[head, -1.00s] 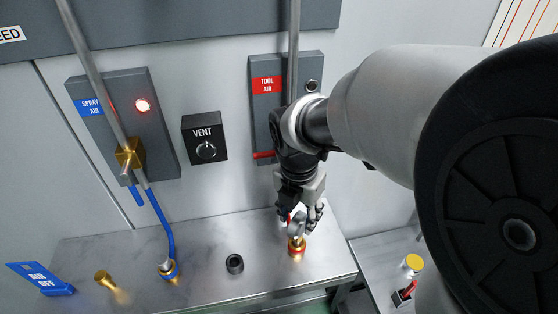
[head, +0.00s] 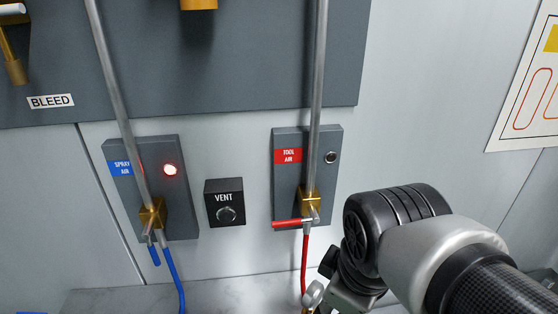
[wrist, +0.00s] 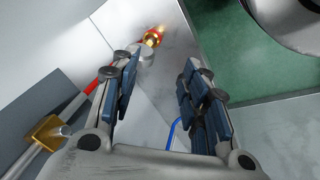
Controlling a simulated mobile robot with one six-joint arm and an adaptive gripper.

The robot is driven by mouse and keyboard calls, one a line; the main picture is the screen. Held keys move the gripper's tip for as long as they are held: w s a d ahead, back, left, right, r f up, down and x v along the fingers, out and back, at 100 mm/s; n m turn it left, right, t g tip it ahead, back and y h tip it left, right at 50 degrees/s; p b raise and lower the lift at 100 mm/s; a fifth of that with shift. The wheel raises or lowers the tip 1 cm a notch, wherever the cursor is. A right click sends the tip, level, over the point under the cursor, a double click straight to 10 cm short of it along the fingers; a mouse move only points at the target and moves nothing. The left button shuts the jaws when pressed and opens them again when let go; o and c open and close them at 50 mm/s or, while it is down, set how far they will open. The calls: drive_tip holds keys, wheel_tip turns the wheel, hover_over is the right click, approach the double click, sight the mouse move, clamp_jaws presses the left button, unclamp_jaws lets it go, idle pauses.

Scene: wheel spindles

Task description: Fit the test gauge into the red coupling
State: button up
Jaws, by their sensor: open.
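The test gauge (wrist: 147,53) is a small grey round body in the wrist view. It sits right at the brass coupling with the red ring (wrist: 153,37); how deep it is fitted I cannot tell.
A red hose (head: 304,262) runs down from the TOOL AIR valve, whose red lever (head: 287,223) lies crosswise. The SPRAY AIR panel (head: 185,210) has a lit red lamp (head: 170,170) and a blue hose (head: 172,275). The VENT knob (head: 226,214) is between the panels.

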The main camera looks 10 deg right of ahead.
drive_tip(key=s+m, duration=0.1)
drive_tip(key=m, duration=0.2)
drive_tip(key=s+m, duration=0.2)
drive_tip(key=m, duration=0.1)
drive_tip(key=s+m+t, duration=0.1)
drive_tip(key=m, duration=0.2)
drive_tip(key=shift+s+f, duration=0.1)
drive_tip(key=shift+s, duration=0.15)
wheel_tip(320, 180, down, 5)
drive_tip(key=b, duration=0.5)
drive_tip(key=shift+c, duration=0.5)
